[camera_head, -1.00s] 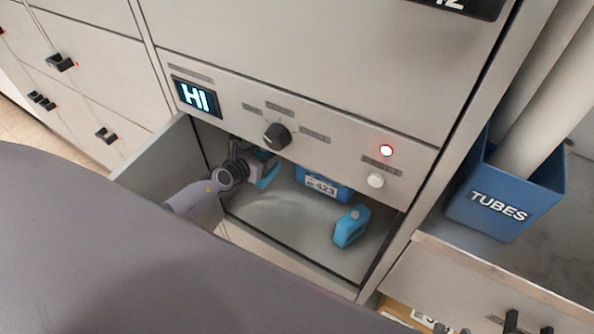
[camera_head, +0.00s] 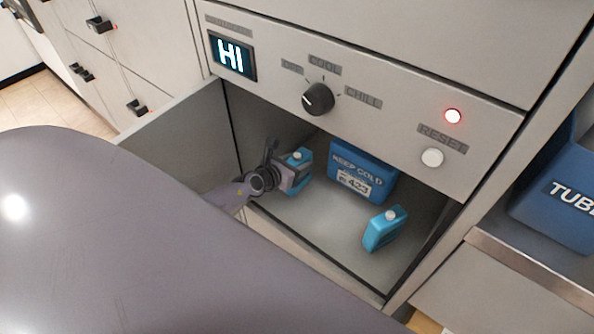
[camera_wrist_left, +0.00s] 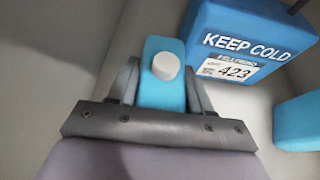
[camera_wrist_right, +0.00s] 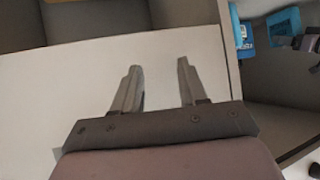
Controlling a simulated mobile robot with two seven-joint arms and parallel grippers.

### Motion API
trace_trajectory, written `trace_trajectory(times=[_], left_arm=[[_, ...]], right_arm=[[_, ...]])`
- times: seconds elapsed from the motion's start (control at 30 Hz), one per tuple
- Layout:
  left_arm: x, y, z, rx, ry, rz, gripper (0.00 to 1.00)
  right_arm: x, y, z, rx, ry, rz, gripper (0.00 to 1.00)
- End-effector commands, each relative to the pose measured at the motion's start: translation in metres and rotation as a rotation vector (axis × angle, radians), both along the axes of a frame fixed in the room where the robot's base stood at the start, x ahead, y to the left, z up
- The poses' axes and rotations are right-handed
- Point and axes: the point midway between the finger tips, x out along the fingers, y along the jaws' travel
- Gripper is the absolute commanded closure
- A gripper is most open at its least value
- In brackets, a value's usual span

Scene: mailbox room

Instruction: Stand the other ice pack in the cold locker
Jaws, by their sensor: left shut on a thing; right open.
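My left gripper (camera_head: 284,179) is inside the cold locker (camera_head: 330,232), at its left side. It is shut on a light blue ice pack (camera_head: 302,160) with a white cap, which also shows upright between the fingers in the left wrist view (camera_wrist_left: 160,92). I cannot tell if its base touches the floor. Another ice pack (camera_head: 384,229) stands at the locker's right side. A blue box marked KEEP COLD (camera_head: 362,172) is between them at the back; it shows in the left wrist view (camera_wrist_left: 240,50). My right gripper (camera_wrist_right: 155,88) is open and empty, outside the locker.
Above the locker are a display reading HI (camera_head: 232,55), a black dial (camera_head: 318,98), a lit red light (camera_head: 453,116) and a white reset button (camera_head: 432,158). A blue tubes bin (camera_head: 560,200) stands at the right. Locker floor in the front middle is free.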

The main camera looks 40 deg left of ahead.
Motion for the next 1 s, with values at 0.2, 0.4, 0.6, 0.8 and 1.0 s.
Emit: trace_trajectory(times=[0.2,0.4,0.6,0.8,1.0], left_arm=[[0.0012,0.0004,-0.0062,0.000,-0.004,0.001,0.95],[0.0011,0.0004,-0.0080,0.000,-0.004,0.001,0.95],[0.0002,0.0000,-0.0110,0.000,-0.001,0.000,0.25],[0.0001,0.0000,-0.0111,0.000,0.000,0.000,0.25],[0.0000,0.0004,-0.0057,0.000,0.000,0.000,0.25]], right_arm=[[0.0013,0.0039,-0.0005,-0.003,-0.010,0.012,0.57],[0.0010,0.0035,-0.0025,-0.003,-0.009,0.012,0.57],[0.0010,0.0041,-0.0028,-0.005,-0.009,0.014,0.57],[0.0011,0.0044,-0.0019,-0.005,-0.011,0.014,0.57],[0.0012,0.0041,0.0028,-0.001,-0.012,0.012,0.57]])
